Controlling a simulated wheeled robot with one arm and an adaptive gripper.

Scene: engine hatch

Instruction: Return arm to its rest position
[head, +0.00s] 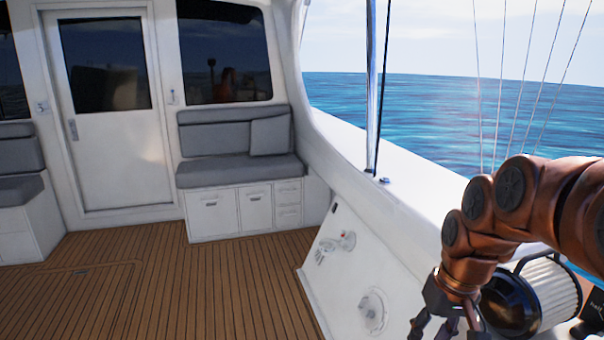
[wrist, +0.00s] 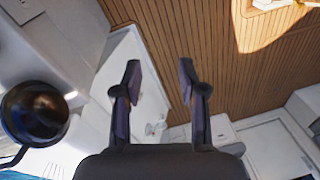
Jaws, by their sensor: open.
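My arm, copper-coloured, reaches in from the right edge of the head view and bends downward. My gripper (head: 447,328) hangs at the bottom right of that view, its fingertips partly cut off by the lower edge. In the wrist view my gripper (wrist: 158,80) has its two dark fingers spread wide apart, with nothing between them but the deck and a white panel beyond. The gripper is open and empty.
A dark round winch-like drum (head: 510,300) stands close beside my gripper on the right. The white side wall (head: 345,270) has fittings. Grey cushioned seats (head: 240,172) and a white door (head: 120,160) are at the back. The wooden deck (head: 190,290) is clear.

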